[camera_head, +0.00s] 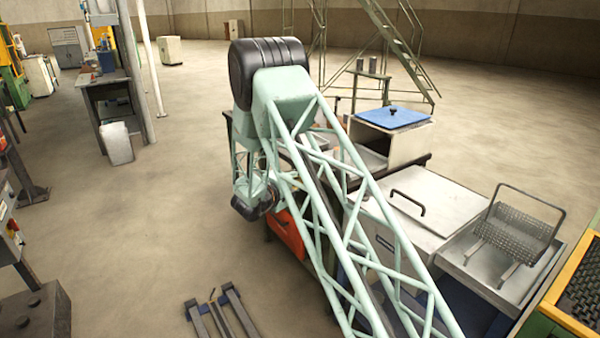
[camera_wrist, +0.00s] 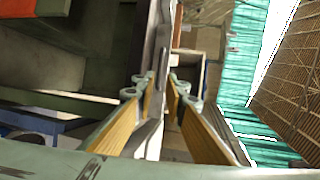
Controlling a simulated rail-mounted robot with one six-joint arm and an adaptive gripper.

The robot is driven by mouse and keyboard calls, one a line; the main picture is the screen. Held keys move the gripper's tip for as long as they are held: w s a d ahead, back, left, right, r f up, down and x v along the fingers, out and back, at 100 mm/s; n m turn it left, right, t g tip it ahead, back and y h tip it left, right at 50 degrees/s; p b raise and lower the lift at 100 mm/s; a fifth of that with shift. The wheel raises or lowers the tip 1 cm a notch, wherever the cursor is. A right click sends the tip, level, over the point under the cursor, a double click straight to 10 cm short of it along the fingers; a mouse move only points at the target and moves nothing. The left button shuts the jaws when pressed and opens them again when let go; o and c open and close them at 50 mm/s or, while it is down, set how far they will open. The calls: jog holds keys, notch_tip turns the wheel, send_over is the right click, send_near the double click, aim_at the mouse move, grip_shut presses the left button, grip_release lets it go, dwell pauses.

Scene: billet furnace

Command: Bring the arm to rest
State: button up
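My pale green lattice arm rises from the lower right of the head view to its black elbow, and the forearm hangs down behind it. The dark wrist end hangs beside an orange-red box (camera_head: 287,232). My gripper is not clearly seen in the head view. In the wrist view my gripper (camera_wrist: 163,84) has two fingers with yellow pads and a gap between them. A thin grey strip shows in that gap; I see no grip on it, and its distance is unclear.
A white case with a blue lid (camera_head: 393,117) stands behind the arm. To the right are a metal cabinet (camera_head: 425,205) and a tray with a mesh basket (camera_head: 515,235). Dark rails (camera_head: 222,315) lie at the bottom. The floor (camera_head: 150,220) at left is clear.

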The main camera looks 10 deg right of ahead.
jog(key=shift+r, duration=0.1)
jog(key=s+a+r+n+y, duration=0.1)
jog(key=a+r+n+y, duration=0.15)
jog(key=r, duration=0.35)
jog(key=s+a+r+n+t+y, duration=0.1)
jog(key=a+r+n+y, duration=0.15)
jog(key=r, duration=0.35)
jog(key=s+a+r+n+y, duration=0.1)
jog(key=a+r+n+y, duration=0.15)
jog(key=r, duration=0.35)
jog(key=s+a+r+n+g+y, duration=0.1)
jog(key=s+a+r+n+y, duration=0.2)
jog(key=s+r, duration=0.4)
jog(key=s+a+r+n+y, duration=0.25)
jog(key=s+r+n, duration=0.2)
jog(key=s, duration=0.45)
jog(key=s+a+r+n+g, duration=0.15)
jog(key=s+n, duration=0.25)
jog(key=s, duration=0.9)
jog(key=s+d+r+n+g, duration=0.15)
jog(key=s+n, duration=0.25)
jog(key=s, duration=0.9)
jog(key=s+d+f+n+g, duration=0.2)
jog(key=s, duration=1.2)
jog(key=s+d+f+n+g+h, duration=0.1)
jog(key=s+d+f+n+g, duration=0.1)
jog(key=s, duration=1.3)
jog(key=shift+d+f+n, duration=0.3)
jog(key=shift+d+n, duration=0.25)
jog(key=shift+n, duration=0.15)
